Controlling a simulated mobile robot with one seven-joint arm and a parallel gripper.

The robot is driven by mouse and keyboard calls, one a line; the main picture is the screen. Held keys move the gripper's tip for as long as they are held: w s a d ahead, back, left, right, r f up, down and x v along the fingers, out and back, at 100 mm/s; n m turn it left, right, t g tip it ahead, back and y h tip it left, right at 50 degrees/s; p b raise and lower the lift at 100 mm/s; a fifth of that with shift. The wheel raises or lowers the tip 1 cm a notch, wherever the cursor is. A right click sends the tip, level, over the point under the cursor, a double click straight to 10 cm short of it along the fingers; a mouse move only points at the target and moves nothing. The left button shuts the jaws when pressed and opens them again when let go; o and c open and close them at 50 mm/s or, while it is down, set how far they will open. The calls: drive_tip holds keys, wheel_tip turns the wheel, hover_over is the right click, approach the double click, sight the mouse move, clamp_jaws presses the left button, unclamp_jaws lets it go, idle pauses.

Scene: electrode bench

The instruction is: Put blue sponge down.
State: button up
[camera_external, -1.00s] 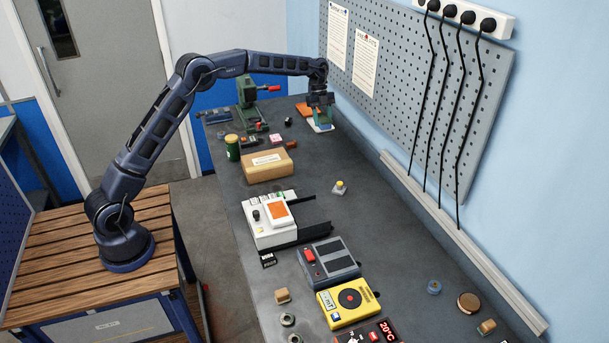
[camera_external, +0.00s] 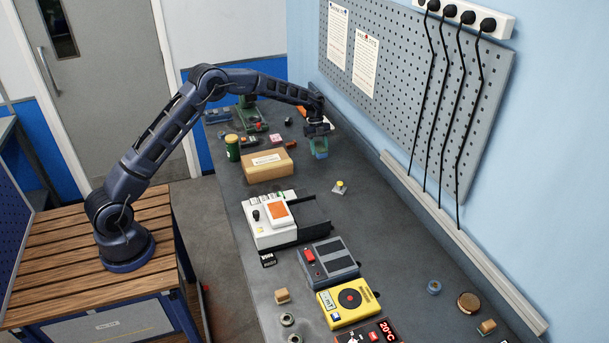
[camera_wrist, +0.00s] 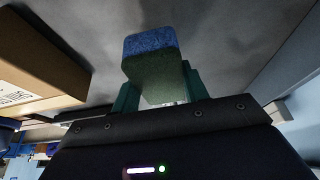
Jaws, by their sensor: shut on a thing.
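The sponge (camera_external: 320,154) is held in my gripper (camera_external: 318,143) over the far part of the grey bench (camera_external: 365,213). In the wrist view the sponge (camera_wrist: 150,62) has a blue end and a green body, and it sits between the two green fingers of my gripper (camera_wrist: 157,88). The fingers are shut on its sides. The blue end points away from the palm. A gap between the sponge and the bench top is hard to judge.
A cardboard box (camera_external: 267,164) lies left of my gripper; it also shows in the wrist view (camera_wrist: 50,65). A green jar (camera_external: 232,148) and a green vise (camera_external: 248,115) stand beyond. A small yellow-topped piece (camera_external: 340,187) is nearer. Bare bench lies right of the box.

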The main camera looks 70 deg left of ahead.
sight(319, 161)
drive_tip(key=shift+f, duration=2.3)
drive_tip(key=shift+f, duration=0.1)
drive_tip(key=o, duration=1)
drive_tip(key=shift+c, duration=0.2)
